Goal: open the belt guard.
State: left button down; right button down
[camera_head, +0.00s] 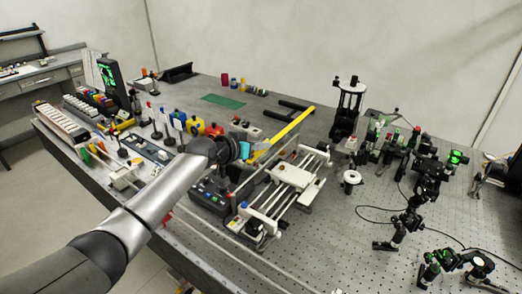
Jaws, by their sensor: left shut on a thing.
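The belt guard shows as a clear panel with a long yellow edge bar (286,132), raised at a slant beside the white and metal belt unit (290,175) on the bench. My left arm reaches in from the lower left. My left gripper (246,151), with teal at its fingers, is shut at the near end of the yellow bar. The wrist hides part of the grip and the near end of the guard. My right gripper is not in view.
The perforated optical bench (330,255) carries optic mounts and a loose cable at the right. A black post stand (348,105) stands behind the belt unit. Several small bottles, posts and racks crowd the left. A green mat (223,101) lies at the back.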

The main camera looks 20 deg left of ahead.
pick_arm(q)
jog(key=shift+w+a+r, duration=0.15)
jog(key=shift+a+r, duration=0.05)
jog(key=shift+a, duration=0.2)
jog(key=c, duration=0.9)
grip_release()
jog(key=shift+f, duration=0.1)
jog(key=shift+v, duration=7.6)
